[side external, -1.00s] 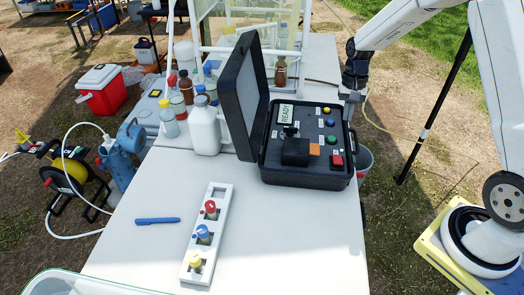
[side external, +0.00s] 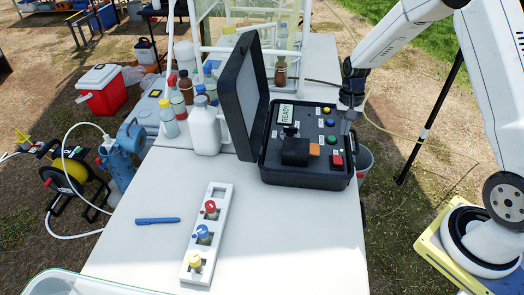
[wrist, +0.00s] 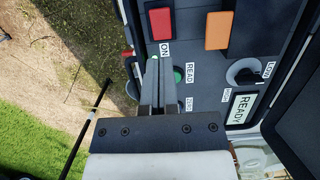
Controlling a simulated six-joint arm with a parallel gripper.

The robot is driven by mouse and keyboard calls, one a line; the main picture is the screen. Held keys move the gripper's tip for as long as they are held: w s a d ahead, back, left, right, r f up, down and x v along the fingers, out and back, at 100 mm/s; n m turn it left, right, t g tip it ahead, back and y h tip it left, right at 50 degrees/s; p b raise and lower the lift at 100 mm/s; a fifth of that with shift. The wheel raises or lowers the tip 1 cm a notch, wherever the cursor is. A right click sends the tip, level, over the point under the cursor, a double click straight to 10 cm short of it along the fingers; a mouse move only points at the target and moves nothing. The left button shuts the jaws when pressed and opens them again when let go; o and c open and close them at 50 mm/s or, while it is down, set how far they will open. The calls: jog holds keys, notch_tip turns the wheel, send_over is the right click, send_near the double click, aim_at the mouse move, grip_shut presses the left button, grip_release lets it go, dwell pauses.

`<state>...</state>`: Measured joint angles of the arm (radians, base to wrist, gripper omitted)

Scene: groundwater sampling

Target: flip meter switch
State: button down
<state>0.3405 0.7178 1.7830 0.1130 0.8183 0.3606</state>
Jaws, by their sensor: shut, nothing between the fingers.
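The meter is an open black case (side external: 300,178) on the table, its lid standing up at the left. Its display (side external: 285,113) reads READY. A red rocker switch (side external: 337,161) sits at the panel's near right corner; in the wrist view the red switch (wrist: 160,23) lies just beyond my fingertips, beside an ON label (wrist: 165,48). My gripper (side external: 346,131) is shut and empty over the panel's right edge, behind the switch. In the wrist view my gripper (wrist: 158,60) partly hides the green button (wrist: 179,75). Contact with the panel cannot be told.
Other panel buttons, an orange square (side external: 314,150) and a black block (side external: 295,152) surround the switch. A white jug (side external: 205,130) and several bottles stand left of the lid. A white valve strip (side external: 208,230) and blue pen (side external: 158,220) lie in front. The table's near right is clear.

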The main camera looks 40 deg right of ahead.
aim_at(339, 161)
jog(key=f, duration=0.6)
jog(key=s+a+f, duration=0.1)
jog(key=f, duration=0.2)
jog(key=shift+s+a, duration=0.1)
jog(key=shift+f, duration=0.15)
jog(key=shift+s+a+f+t+h, duration=0.2)
jog(key=shift+s+f+t+h, duration=0.2)
jog(key=shift+t+h, duration=0.1)
jog(key=shift+w, duration=0.1)
jog(key=shift+w+d, duration=0.1)
jog(key=shift+d, duration=0.05)
